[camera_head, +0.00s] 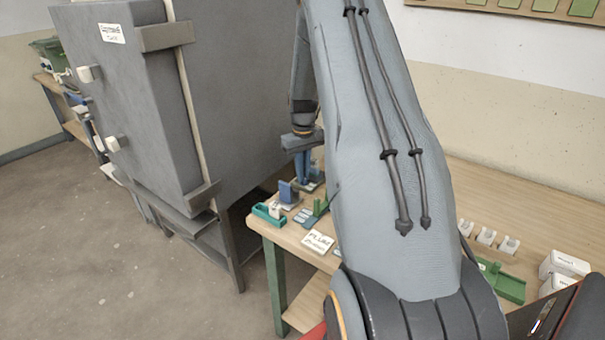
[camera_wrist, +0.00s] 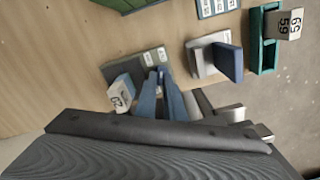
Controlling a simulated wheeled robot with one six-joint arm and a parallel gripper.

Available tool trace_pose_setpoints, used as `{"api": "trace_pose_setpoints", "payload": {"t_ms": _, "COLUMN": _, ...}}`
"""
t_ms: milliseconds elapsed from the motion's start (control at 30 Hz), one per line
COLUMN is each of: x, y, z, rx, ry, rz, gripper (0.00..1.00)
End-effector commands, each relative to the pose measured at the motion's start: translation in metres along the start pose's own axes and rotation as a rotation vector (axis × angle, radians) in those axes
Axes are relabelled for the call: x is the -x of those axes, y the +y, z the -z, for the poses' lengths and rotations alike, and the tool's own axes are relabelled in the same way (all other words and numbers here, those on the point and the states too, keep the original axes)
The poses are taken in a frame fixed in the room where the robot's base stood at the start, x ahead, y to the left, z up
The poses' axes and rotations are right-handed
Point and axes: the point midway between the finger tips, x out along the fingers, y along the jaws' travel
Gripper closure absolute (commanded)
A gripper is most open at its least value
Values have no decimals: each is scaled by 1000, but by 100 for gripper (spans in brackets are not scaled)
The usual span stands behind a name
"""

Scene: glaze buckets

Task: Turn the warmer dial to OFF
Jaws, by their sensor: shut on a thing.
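My gripper (camera_head: 303,168) points down at the far left end of the wooden table, beside the large grey cabinet. In the wrist view its two blue fingers (camera_wrist: 162,88) are close together over a dark grey plate with small white labels (camera_wrist: 136,64), which looks like the warmer's dial plate. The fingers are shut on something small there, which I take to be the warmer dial. The dial itself is hidden between the fingertips, so I cannot read where it points. A white block with a number (camera_wrist: 126,93) is beside the fingers, at the plate's edge.
A grey base with a blue upright plate (camera_wrist: 229,62) stands close to my gripper. Beyond it, a teal tray (camera_wrist: 256,52) holds a numbered white block (camera_wrist: 289,22) by the table edge. A green piece (camera_head: 319,206) and a written card (camera_head: 318,241) lie nearby. The grey cabinet (camera_head: 225,85) stands close behind.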

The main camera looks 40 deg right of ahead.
Motion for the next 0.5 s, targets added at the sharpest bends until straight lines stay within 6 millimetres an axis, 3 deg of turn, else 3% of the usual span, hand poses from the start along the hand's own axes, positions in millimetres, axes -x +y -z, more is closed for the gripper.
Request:
{"api": "trace_pose_setpoints", "payload": {"t_ms": 367, "x": 0, "y": 0, "z": 0, "rx": -6, "ry": 0, "rz": 0, "gripper": 100}}
{"api": "trace_pose_setpoints", "payload": {"t_ms": 400, "x": 0, "y": 0, "z": 0, "rx": -6, "ry": 0, "rz": 0, "gripper": 86}}
{"api": "trace_pose_setpoints", "payload": {"t_ms": 500, "x": 0, "y": 0, "z": 0, "rx": -5, "ry": 0, "rz": 0, "gripper": 73}}
